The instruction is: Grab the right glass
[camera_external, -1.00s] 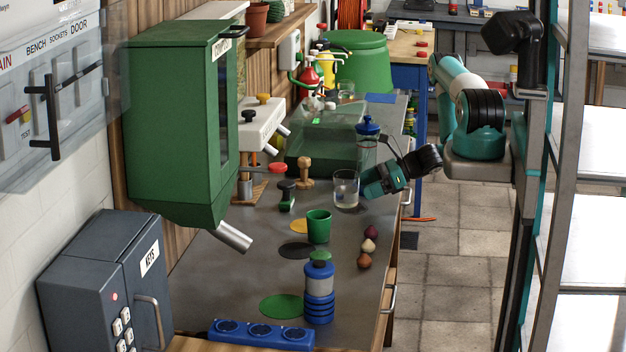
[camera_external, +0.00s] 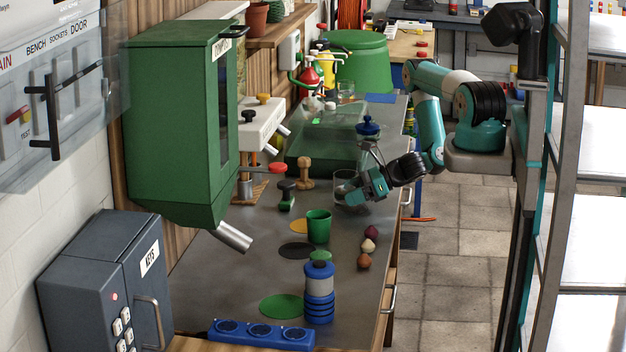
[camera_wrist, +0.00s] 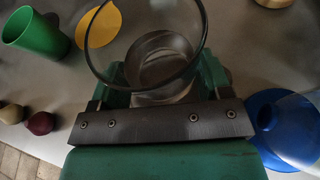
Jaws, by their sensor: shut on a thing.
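A clear drinking glass (camera_external: 343,182) stands upright on the grey bench, right of the wooden-knobbed tool. My gripper (camera_external: 350,192) is at it from the right and hides part of its body. In the wrist view the round rim and base of the glass (camera_wrist: 134,62) show between my teal fingers (camera_wrist: 160,82), one on each side. My gripper is shut on the glass. Another glass (camera_external: 346,88) with amber contents stands farther back on the bench, near the green bin.
A blue-lidded jar (camera_external: 368,126) stands behind my gripper; blue also shows close at right in the wrist view (camera_wrist: 280,128). A green cup (camera_external: 318,226) and several small round objects (camera_external: 369,246) are nearer the camera. The bench front around the green disc (camera_external: 281,306) is partly clear.

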